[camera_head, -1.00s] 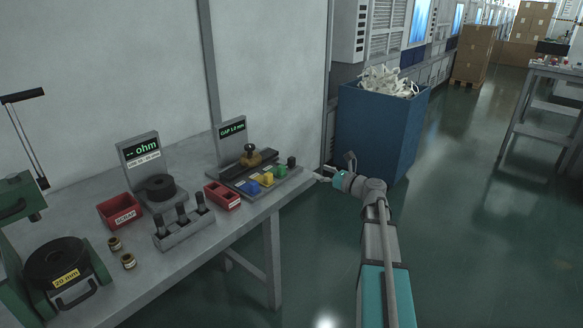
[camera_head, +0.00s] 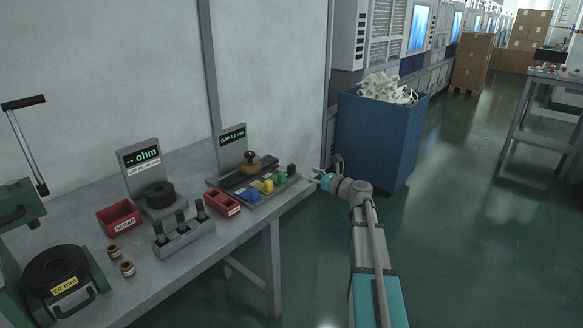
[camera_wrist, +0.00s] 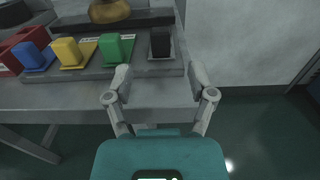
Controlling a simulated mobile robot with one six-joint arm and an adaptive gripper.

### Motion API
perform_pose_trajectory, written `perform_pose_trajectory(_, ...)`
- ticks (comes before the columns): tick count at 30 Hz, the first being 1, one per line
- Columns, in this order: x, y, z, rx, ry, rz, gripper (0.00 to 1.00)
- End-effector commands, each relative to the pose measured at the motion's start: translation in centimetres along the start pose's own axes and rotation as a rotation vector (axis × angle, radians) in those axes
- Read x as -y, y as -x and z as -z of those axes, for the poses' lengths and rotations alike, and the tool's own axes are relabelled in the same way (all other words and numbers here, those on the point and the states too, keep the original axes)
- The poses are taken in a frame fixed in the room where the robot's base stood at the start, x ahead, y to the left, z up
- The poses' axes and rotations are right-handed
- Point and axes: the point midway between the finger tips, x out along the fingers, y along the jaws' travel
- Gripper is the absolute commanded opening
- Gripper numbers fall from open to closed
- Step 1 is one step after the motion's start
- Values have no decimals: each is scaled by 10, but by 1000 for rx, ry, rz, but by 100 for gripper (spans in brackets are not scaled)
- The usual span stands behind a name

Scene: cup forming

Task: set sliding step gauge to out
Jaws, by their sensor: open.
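The step gauge (camera_head: 232,184) is a dark grey base on the bench's right end, with a brass-coloured knob (camera_head: 250,163) on a dark bar behind. Blue (camera_head: 253,194), yellow (camera_head: 267,186), green (camera_head: 279,178) and black (camera_head: 291,170) blocks stand in a row along its front. In the wrist view the black block (camera_wrist: 160,43) is the rightmost, ahead of my fingers. My gripper (camera_head: 318,175) is just off the bench's right end, open and empty; its two fingers also show in the wrist view (camera_wrist: 160,82).
An ohm display (camera_head: 139,166), red bins (camera_head: 118,217), a holder with dark pegs (camera_head: 183,236), brass rings (camera_head: 127,268) and a green press (camera_head: 20,205) share the bench (camera_head: 215,245). A blue crate (camera_head: 375,140) stands behind my arm.

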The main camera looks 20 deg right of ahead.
Motion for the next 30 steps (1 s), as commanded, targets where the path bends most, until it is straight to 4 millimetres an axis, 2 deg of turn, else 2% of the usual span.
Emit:
perform_pose_trajectory(1,1,-10,0,0,0,-1,71)
perform_pose_trajectory(9,1,-52,0,0,0,-2,71)
perform_pose_trajectory(15,1,-76,0,0,0,-1,71)
perform_pose_trajectory(21,1,-88,0,0,0,1,71)
perform_pose_trajectory(30,0,-90,0,0,0,1,71)
